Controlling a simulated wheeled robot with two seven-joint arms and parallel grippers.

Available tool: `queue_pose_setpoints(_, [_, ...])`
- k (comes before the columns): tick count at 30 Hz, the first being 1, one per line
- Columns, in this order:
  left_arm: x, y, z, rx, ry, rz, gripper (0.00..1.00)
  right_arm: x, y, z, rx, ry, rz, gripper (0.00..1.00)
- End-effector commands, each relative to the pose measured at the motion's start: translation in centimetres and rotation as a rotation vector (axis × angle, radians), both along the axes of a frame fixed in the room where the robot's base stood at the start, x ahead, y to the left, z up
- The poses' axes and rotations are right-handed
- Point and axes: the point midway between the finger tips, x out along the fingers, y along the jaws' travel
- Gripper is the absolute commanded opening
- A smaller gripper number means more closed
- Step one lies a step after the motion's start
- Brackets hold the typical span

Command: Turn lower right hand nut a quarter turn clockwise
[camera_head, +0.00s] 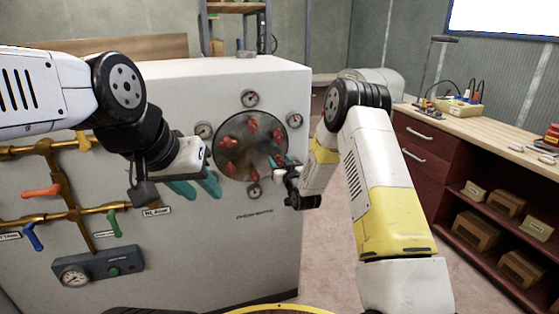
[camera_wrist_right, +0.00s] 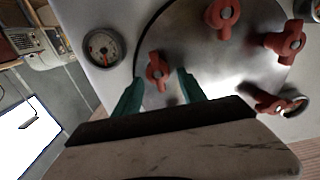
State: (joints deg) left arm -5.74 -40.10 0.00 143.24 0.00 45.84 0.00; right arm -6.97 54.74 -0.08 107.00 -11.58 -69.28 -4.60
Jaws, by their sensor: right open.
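Red winged nuts sit in a ring on a round metal plate (camera_head: 240,148) on the white cabinet's front. My right gripper (camera_head: 281,162) is at the plate's lower right edge and hides that part of the ring in the head view. In the right wrist view, my right gripper (camera_wrist_right: 160,92) is open, its teal fingers on either side of the line to one red nut (camera_wrist_right: 158,70). The nut shows just beyond the fingertips; I cannot tell whether they touch it. My left gripper (camera_head: 195,187) is open and empty, left of and below the plate.
Gauges surround the plate, one (camera_head: 295,120) at its right and one (camera_head: 254,191) below it. Brass pipes with coloured valve handles (camera_head: 42,191) run along the cabinet's left. A wooden workbench (camera_head: 465,125) stands at the right, with floor between.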

Motion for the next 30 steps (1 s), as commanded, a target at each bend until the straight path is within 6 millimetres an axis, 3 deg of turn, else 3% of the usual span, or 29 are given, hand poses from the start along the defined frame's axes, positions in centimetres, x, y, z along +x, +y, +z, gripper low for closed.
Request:
queue_pose_setpoints(3, [0.0,0.0,0.0,0.0,0.0,0.0,0.36,-0.03,0.01,-0.02,0.0,0.0,0.0,0.45])
queue_pose_setpoints(10, [0.0,0.0,0.0,0.0,0.0,0.0,0.36,-0.04,0.01,-0.02,0.0,0.0,0.0,0.0])
queue_pose_setpoints(26, [0.0,0.0,0.0,0.0,0.0,0.0,0.36,-0.1,0.16,-0.05,-0.086,-0.027,0.001,0.0])
queue_pose_setpoints(27, [0.0,0.0,0.0,0.0,0.0,0.0,0.36,-0.1,0.16,-0.06,-0.086,-0.027,0.001,0.36])
queue_pose_setpoints(29, [0.0,0.0,0.0,0.0,0.0,0.0,0.36,-0.1,0.15,-0.06,-0.086,-0.027,0.001,0.48])
queue_pose_setpoints(30, [0.0,0.0,0.0,0.0,0.0,0.0,0.36,-0.1,0.15,-0.06,-0.086,-0.027,0.001,0.48])
